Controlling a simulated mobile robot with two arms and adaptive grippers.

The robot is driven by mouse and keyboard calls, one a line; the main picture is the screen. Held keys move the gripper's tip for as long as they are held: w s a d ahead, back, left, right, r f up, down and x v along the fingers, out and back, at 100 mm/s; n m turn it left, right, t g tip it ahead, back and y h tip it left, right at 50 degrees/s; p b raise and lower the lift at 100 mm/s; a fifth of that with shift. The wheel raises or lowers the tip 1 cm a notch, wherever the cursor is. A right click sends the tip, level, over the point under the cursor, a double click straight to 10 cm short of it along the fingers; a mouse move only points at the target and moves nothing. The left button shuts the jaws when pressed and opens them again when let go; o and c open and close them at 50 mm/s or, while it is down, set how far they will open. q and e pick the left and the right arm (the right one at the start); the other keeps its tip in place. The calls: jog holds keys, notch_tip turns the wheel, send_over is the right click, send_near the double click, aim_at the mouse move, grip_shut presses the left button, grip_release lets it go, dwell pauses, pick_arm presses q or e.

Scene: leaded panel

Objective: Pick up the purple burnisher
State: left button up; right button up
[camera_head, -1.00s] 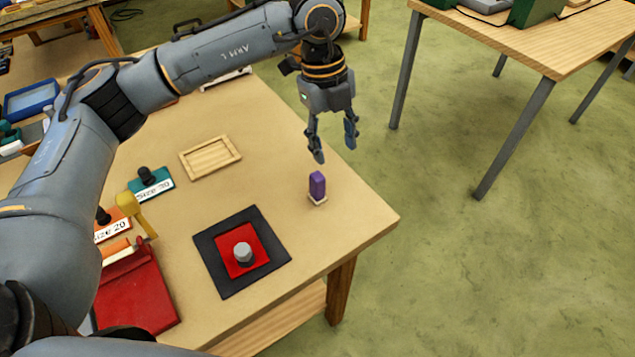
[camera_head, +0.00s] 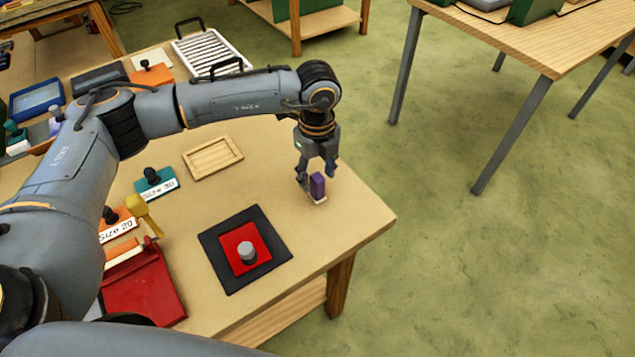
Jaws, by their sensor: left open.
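The purple burnisher (camera_head: 318,184) stands upright on a small pale base (camera_head: 319,199) near the right edge of the wooden table (camera_head: 330,228). My left gripper (camera_head: 316,180) points down at the burnisher with its fingers open. One finger is at the left of the burnisher and the other is to its right and a little behind. I cannot tell whether either finger touches it. My right gripper is not in view.
A black mat with a red square (camera_head: 232,240) holds a grey knob (camera_head: 247,252) at the table's front. An empty wooden tray (camera_head: 213,157) lies left of the gripper. Labelled blocks, a yellow tool (camera_head: 142,212) and a red box (camera_head: 145,285) fill the left.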

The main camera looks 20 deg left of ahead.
pick_arm(q)
jog(key=shift+f, duration=1.2)
grip_shut()
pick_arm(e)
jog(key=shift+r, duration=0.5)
pick_arm(q)
jog(key=shift+r, duration=0.45)
notch_tip(320, 180, up, 2)
jog(key=shift+r+b, duration=0.2)
jog(key=shift+b, duration=0.2)
jog(key=s+d+r+b, duration=0.5)
jog(key=s+d+r, duration=0.2)
jog(key=s+r, duration=0.2)
jog(key=shift+s+d+r, duration=0.35)
jog(key=shift+s+r, duration=0.05)
jog(key=shift+s, duration=0.95)
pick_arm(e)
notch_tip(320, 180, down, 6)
